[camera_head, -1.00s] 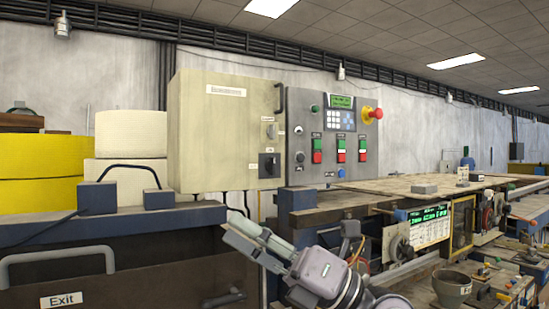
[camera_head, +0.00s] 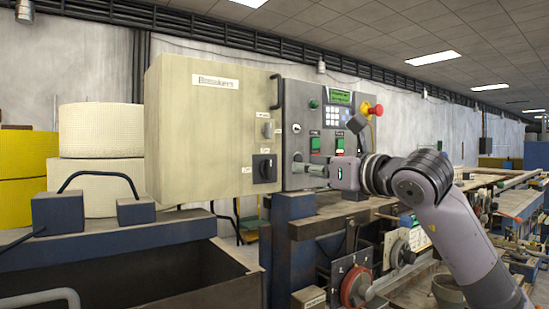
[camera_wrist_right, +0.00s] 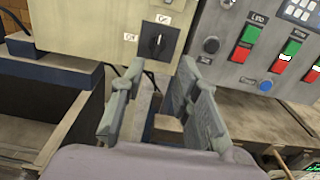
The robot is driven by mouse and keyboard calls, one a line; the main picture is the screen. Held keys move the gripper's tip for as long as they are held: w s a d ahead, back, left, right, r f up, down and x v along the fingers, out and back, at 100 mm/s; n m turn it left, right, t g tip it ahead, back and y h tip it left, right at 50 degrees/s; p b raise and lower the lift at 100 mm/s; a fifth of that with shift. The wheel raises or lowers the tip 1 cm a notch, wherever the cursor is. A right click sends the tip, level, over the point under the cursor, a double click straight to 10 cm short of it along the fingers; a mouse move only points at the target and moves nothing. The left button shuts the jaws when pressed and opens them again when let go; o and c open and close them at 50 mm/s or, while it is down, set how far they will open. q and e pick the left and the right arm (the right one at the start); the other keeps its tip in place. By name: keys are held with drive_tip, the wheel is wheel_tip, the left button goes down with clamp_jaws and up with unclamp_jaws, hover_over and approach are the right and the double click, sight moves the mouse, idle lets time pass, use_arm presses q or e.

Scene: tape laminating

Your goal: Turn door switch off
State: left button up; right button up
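A beige cabinet (camera_head: 200,125) labelled "Breakers" carries a black rotary switch (camera_head: 264,168) low on the right of its door. The same switch shows at the top of the right wrist view (camera_wrist_right: 157,42), with small labels above and to its left. A smaller grey knob (camera_head: 267,129) sits above it. My right gripper (camera_head: 304,169) is to the right of the black switch, in front of the grey panel. In the wrist view my right gripper (camera_wrist_right: 161,68) has its fingers spread and empty, with the switch beyond the gap, apart from them. My left gripper is not seen.
The grey control panel (camera_head: 296,100) beside the cabinet has buttons, a keypad and a red emergency knob (camera_head: 376,110). Below the cabinet is a blue beam with blocks and a black handle (camera_head: 98,174). Cream and yellow rolls (camera_head: 100,131) stand at left.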

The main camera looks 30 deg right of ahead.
sight(271, 164)
drive_tip(key=w+p, duration=0.2)
drive_tip(key=w, duration=0.2)
drive_tip(key=w+a+p, duration=0.1)
drive_tip(key=w, duration=0.2)
drive_tip(key=w+p, duration=0.2)
drive_tip(key=w, duration=0.2)
drive_tip(key=shift+w+a+p, duration=0.3)
drive_tip(key=shift+w+a, duration=0.05)
drive_tip(key=shift+w+f, duration=0.15)
drive_tip(key=shift+w, duration=0.3)
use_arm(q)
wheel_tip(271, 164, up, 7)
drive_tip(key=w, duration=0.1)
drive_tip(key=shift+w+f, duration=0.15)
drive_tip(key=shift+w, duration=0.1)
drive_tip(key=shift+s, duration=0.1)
use_arm(e)
clamp_jaws()
